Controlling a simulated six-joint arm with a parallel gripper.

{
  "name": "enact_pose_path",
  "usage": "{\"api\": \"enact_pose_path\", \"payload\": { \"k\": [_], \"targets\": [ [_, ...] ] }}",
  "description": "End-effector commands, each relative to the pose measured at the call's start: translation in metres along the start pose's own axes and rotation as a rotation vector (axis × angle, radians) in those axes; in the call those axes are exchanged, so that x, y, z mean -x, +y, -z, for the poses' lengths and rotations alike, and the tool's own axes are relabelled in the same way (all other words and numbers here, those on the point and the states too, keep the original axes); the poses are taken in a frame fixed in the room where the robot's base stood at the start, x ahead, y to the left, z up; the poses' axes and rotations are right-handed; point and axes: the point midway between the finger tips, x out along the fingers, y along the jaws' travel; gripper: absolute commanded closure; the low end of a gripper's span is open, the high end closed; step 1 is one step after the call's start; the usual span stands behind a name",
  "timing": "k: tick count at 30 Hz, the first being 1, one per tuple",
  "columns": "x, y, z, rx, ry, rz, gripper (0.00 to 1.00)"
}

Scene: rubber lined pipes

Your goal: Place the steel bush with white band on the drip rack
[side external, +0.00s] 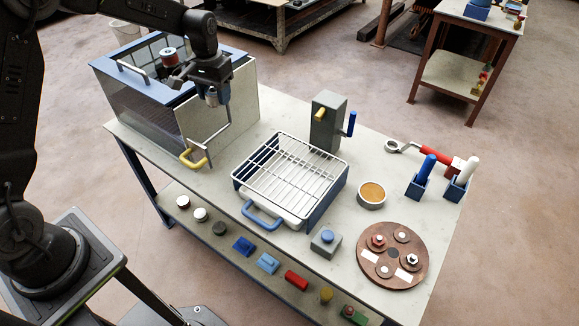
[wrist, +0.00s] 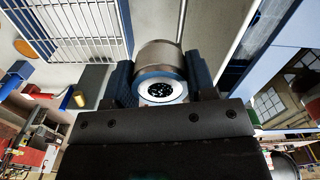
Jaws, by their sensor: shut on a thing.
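The steel bush (wrist: 158,55) shows in the wrist view as a brownish-grey metal cylinder. A white ring surrounds the dark speckled middle of its near end, with a bluish edge outside. My gripper (wrist: 160,76) is shut on it, one blue finger on each side. In the side view my gripper (side external: 213,98) is up in the air by the open front of the blue-framed cabinet; the bush is hard to make out there.
The cabinet (side external: 145,98) has a yellow-handled door (side external: 193,157) standing near my gripper. A grey block with a yellow knob and blue lever (side external: 326,122) stands behind the rack. A round tin (side external: 371,195) and a brown disc (side external: 393,255) lie right of it.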

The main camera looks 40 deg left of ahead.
Motion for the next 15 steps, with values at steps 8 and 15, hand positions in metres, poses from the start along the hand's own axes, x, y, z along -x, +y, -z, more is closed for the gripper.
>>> {"api": "enact_pose_path", "payload": {
  "k": [8,15],
  "targets": [
    [-0.037,0.078,-0.007,-0.372,0.001,0.000,0.82],
    [-0.055,0.110,-0.009,-0.438,0.000,0.000,0.82]
  ]
}}
